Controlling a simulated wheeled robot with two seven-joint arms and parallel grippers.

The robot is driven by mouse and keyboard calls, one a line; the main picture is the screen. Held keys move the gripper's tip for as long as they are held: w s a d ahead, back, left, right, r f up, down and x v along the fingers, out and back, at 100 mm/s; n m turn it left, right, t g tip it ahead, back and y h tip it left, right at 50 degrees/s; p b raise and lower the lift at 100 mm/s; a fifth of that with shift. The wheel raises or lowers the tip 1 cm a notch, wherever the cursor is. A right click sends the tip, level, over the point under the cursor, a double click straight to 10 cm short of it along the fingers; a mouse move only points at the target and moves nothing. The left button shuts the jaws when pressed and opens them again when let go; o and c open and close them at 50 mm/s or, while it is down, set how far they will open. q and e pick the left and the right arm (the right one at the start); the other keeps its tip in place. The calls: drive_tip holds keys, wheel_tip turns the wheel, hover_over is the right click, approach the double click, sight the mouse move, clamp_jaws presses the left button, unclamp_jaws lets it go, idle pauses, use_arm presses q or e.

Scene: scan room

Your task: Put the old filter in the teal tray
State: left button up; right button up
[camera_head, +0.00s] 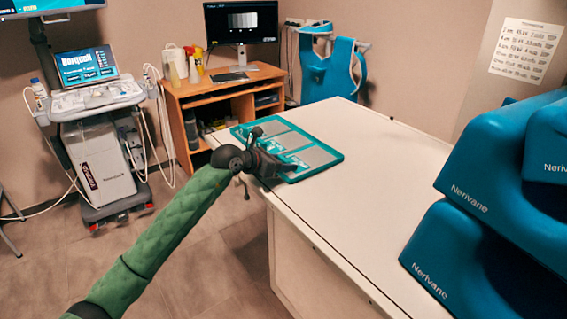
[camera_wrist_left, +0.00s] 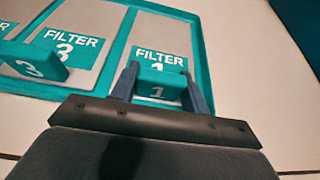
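In the left wrist view, the tray (camera_wrist_left: 118,38) shows labels FILTER 3 and FILTER 1. My left gripper (camera_head: 292,166) is over the tray. In the wrist view, the left gripper's fingers (camera_wrist_left: 161,88) sit against both sides of a teal block marked 1 (camera_wrist_left: 160,78), at the FILTER 1 label. Another teal block marked 3 (camera_wrist_left: 32,62) rests by the FILTER 3 label. No marking tells which block is the old filter. My right gripper is out of view.
The white table (camera_head: 375,180) is clear right of the tray, up to blue Nerivane cushions (camera_head: 470,250). A wooden desk (camera_head: 215,95) with a monitor stands behind. An ultrasound cart (camera_head: 100,150) stands at left.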

use_arm(q)
drive_tip(key=o, duration=0.4)
drive_tip(key=shift+c, duration=0.2)
drive_tip(key=shift+o, duration=0.2)
drive_tip(key=shift+r, duration=0.15)
drive_tip(key=shift+v, duration=1.2)
drive_tip(key=b+v, duration=0.1)
drive_tip(key=v, duration=0.7)
drive_tip(key=shift+s+a, duration=0.1)
drive_tip(key=shift+a, duration=0.1)
drive_tip(key=shift+s+a+r, duration=0.3)
drive_tip(key=shift+a, duration=0.1)
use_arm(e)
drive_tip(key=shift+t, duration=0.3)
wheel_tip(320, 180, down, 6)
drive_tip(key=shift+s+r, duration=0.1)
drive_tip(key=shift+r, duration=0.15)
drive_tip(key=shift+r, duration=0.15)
